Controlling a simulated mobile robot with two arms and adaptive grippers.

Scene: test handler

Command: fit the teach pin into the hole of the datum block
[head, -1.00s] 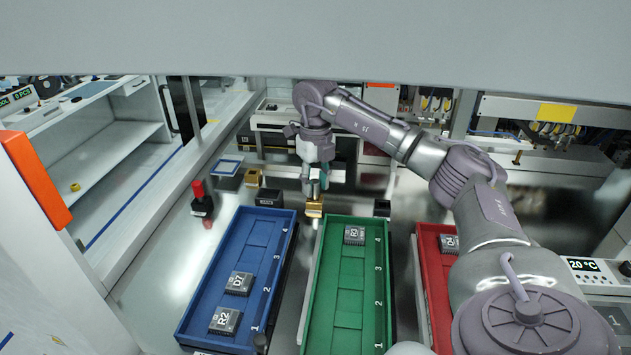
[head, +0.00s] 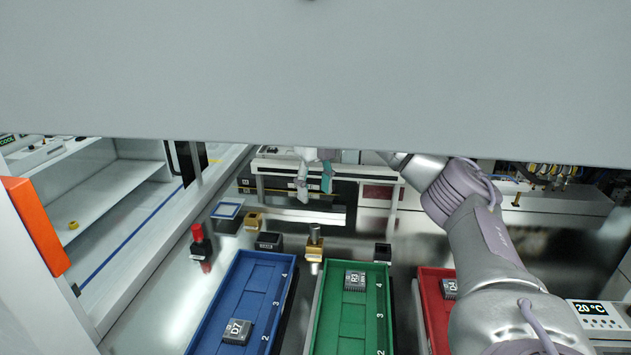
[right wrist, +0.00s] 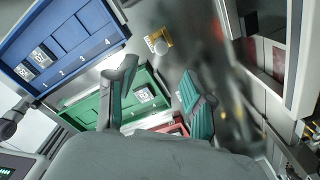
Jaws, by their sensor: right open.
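A brass-coloured block (head: 315,255) stands on the bench behind the green tray, with a metal pin (head: 315,234) upright on it; I take these for the datum block and the teach pin. How deep the pin sits cannot be told. In the right wrist view the yellow block (right wrist: 153,38) carries the round pin end (right wrist: 162,47). My right gripper (head: 314,188) is above the pin, its fingers apart and empty, clear of it. Its two teal-padded fingers also show in the right wrist view (right wrist: 158,72). My left gripper is not in view.
Blue (head: 222,310), green (head: 326,310) and red (head: 428,308) trays hold labelled chips. A second brass block (head: 253,222), a black block (head: 268,241), a small dark block (head: 382,253) and a red-topped piece (head: 199,240) stand nearby. A grey panel fills the upper head view.

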